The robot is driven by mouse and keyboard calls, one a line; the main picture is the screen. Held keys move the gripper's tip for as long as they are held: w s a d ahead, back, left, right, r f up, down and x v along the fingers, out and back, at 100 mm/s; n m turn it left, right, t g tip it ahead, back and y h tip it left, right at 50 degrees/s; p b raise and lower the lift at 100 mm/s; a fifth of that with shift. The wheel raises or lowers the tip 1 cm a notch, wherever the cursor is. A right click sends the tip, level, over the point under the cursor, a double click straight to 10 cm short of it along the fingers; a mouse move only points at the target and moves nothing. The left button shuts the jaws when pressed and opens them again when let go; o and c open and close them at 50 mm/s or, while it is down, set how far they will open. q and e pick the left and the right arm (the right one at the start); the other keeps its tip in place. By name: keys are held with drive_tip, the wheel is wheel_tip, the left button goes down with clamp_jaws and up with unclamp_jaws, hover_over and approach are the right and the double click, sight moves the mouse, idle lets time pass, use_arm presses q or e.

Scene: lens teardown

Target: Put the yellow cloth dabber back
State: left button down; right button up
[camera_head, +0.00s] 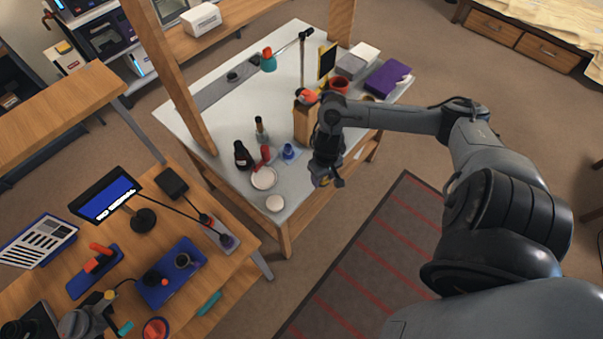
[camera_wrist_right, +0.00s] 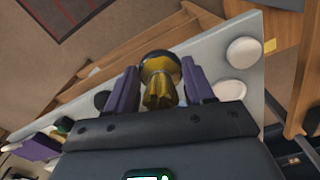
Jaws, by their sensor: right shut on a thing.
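The yellow cloth dabber (camera_wrist_right: 160,82) is between the purple fingers of my right gripper (camera_wrist_right: 161,92) in the right wrist view. It has a dark rounded end and a yellow gathered body. In the head view my right gripper (camera_head: 325,181) is at the right side of the white table (camera_head: 225,170), and a bit of yellow shows at its tip. The gripper is shut on the dabber and appears to be above or just beside the table edge. Most of the dabber is hidden in the head view.
The white table holds a dark bottle (camera_head: 242,156), a blue bottle (camera_head: 288,151), a white dish (camera_head: 264,178), a small white disc (camera_head: 275,203), a wooden block (camera_head: 303,125) and a red mug (camera_head: 338,86). A wooden desk (camera_head: 235,260) stands at lower left.

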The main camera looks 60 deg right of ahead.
drive_tip(key=b, duration=0.4)
hover_over(302, 174)
wheel_tip(302, 174, down, 7)
drive_tip(key=shift+f, duration=0.1)
wheel_tip(302, 174, down, 3)
drive_tip(key=shift+f+b, duration=0.1)
drive_tip(key=shift+b, duration=0.6)
drive_tip(key=shift+f, duration=0.3)
drive_tip(key=shift+f, duration=0.2)
drive_tip(key=o, duration=1)
drive_tip(key=shift+r, duration=0.15)
